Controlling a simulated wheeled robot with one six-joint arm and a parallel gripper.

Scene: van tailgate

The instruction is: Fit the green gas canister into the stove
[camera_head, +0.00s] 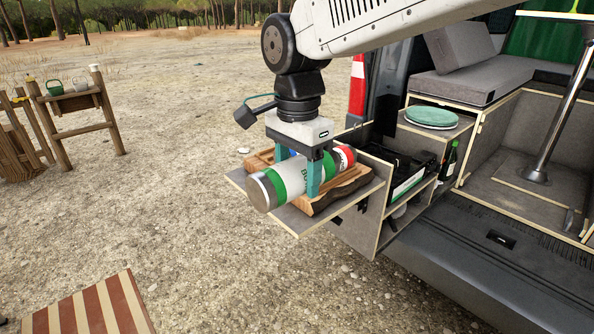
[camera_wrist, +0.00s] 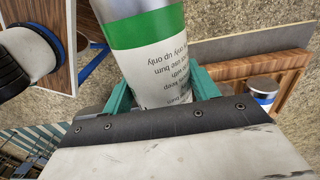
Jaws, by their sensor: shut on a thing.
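The green gas canister (camera_head: 291,178) is white with green bands and a grey end. My gripper (camera_head: 299,186) is shut around its middle, with one teal finger on each side. In the wrist view the canister (camera_wrist: 145,35) shows a green band and printed text between the fingers. A red part shows just past the gripper; I cannot tell whether it belongs to another canister. A dark unit (camera_head: 408,166) in the van's pull-out appears to be the stove, partly hidden.
The board lies on a fold-out shelf (camera_head: 287,215) beside the van. A dark bottle (camera_head: 449,161) and green plates (camera_head: 432,117) are to its right. A wooden rack (camera_head: 82,104) with mugs stands far left, and a striped seat (camera_head: 90,306) at lower left. Open ground lies between.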

